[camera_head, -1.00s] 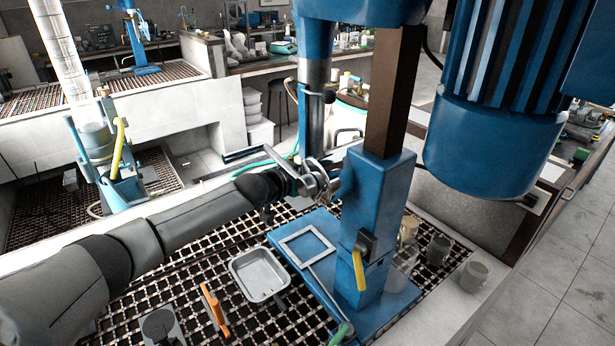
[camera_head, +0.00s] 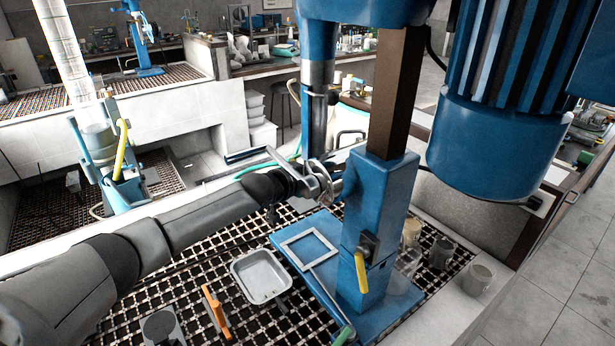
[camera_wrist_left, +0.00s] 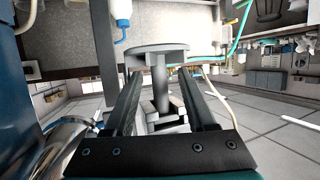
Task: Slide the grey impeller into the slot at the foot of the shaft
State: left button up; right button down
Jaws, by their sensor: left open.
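In the head view my left gripper (camera_head: 325,178) is beside the left face of the blue column (camera_head: 382,205), and its fingertips are hard to make out. There my left gripper (camera_wrist_left: 159,76) is open, with a finger on each side of a grey part that has a round disc (camera_wrist_left: 157,50) and a stem (camera_wrist_left: 160,88). This looks like the grey impeller; whether the fingers touch it is unclear. Stepped grey pieces (camera_wrist_left: 166,117) show between the finger bases. I cannot make out the shaft's slot. My right gripper is not in view.
A blue motor (camera_head: 497,140) hangs at the right of the column. A metal tray (camera_head: 260,275), an orange-handled tool (camera_head: 216,312) and a square frame (camera_head: 309,248) lie below my arm. Grey cups (camera_head: 477,279) stand at the right. The grating (camera_head: 215,262) has bare areas.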

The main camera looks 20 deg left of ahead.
pick_arm(q)
jog(key=v, duration=1.5)
dwell(0.6)
